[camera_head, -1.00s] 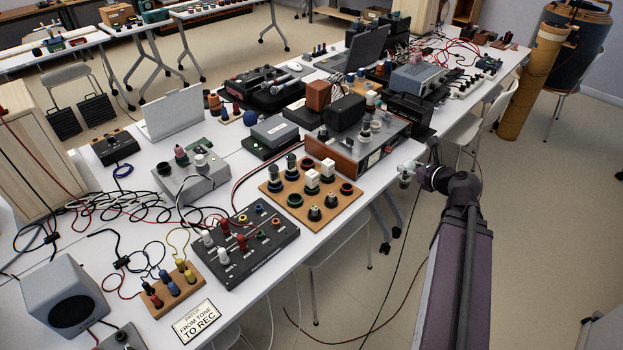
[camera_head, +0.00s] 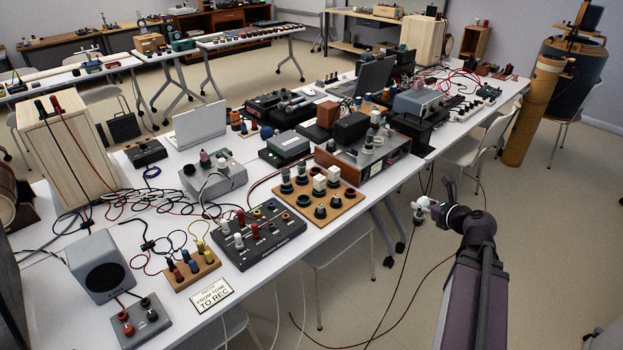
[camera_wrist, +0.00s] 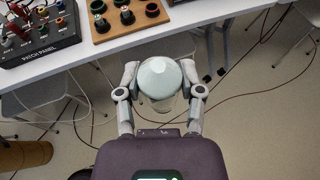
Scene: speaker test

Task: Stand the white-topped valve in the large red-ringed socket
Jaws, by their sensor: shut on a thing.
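My gripper (camera_wrist: 160,92) is shut on a valve with a round, pale white top (camera_wrist: 160,75). In the head view my gripper (camera_head: 424,211) is off the bench's front edge, over the floor, right of the wooden socket board (camera_head: 338,212). The valve's lower part is mostly hidden under its top in the wrist view. The board carries several dark and white-capped valves and ringed sockets. A red-ringed socket (camera_head: 349,193) appears empty at the board's right; it also shows in the wrist view (camera_wrist: 152,10), ahead of my gripper and apart from the valve.
A black patch panel (camera_head: 262,243) with knobs and plugs lies left of the board. A wood-sided amplifier (camera_head: 375,168) stands behind it. Cables run along the bench and hang to the floor. Chairs stand under the bench edge. Open floor lies in front.

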